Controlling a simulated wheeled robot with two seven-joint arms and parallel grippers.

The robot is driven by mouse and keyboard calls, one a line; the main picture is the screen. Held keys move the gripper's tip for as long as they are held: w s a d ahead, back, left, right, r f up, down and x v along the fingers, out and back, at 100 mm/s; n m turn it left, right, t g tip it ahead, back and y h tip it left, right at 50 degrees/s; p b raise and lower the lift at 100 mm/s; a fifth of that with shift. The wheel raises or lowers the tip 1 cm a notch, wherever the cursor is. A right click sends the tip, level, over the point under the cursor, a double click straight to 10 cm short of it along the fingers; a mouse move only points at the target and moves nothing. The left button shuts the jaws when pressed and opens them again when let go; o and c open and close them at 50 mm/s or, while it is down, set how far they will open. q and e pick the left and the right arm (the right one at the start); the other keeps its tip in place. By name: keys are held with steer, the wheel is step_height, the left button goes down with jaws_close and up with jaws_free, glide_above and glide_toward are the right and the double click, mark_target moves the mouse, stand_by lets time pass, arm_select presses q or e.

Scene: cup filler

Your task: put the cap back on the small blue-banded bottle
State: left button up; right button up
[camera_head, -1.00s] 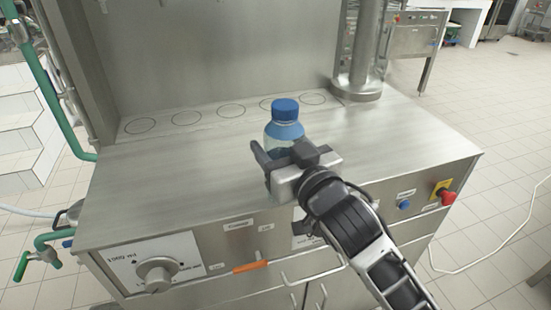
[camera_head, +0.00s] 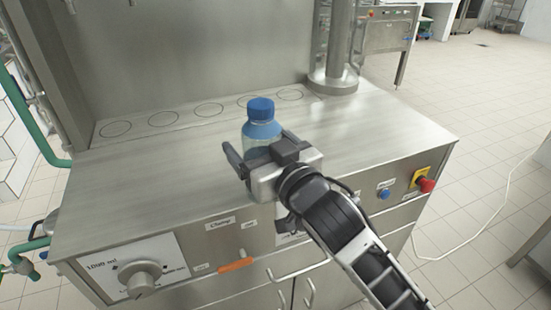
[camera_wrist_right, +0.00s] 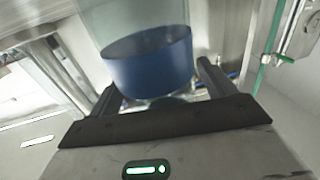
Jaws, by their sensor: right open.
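The small bottle (camera_head: 258,149) with a blue band (camera_head: 262,130) round its shoulder stands upright near the front edge of the steel worktop. The blue cap (camera_head: 260,108) sits on its top, and whether it is screwed tight I cannot tell. In the right wrist view the cap (camera_wrist_right: 148,62) is large, beyond and between the finger tips. My right gripper (camera_head: 258,150) is open, its fingers on either side of the bottle below the cap. It hides the bottle's lower part; whether the fingers touch the bottle I cannot tell. My left gripper is not in view.
The steel worktop (camera_head: 150,185) is clear around the bottle, with several marked circles (camera_head: 209,110) along its back. A steel column (camera_head: 334,82) stands at the back right. The front panel has a dial (camera_head: 139,280), a blue button (camera_head: 384,193) and a red knob (camera_head: 425,184).

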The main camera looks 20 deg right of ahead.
arm_select(q)
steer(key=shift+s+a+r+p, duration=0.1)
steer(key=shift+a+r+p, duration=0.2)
steer(key=shift+p, duration=0.65)
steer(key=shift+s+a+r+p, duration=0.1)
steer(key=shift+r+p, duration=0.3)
steer(key=shift+p, duration=0.5)
arm_select(e)
steer(key=s+d, duration=0.2)
steer(key=s, duration=0.9)
steer(key=shift+s, duration=0.25)
steer(key=shift+d+f, duration=0.1)
steer(key=shift+f, duration=0.05)
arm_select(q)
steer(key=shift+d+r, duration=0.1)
arm_select(e)
steer(key=s+f+g, duration=0.3)
steer(key=f, duration=1.1)
steer(key=s+f+g, duration=0.4)
steer(key=f, duration=1)
steer(key=shift+s+f+g+h, duration=0.25)
steer(key=shift+f+g+h, duration=0.05)
steer(key=shift+f+h, duration=0.1)
steer(key=shift+r, duration=0.1)
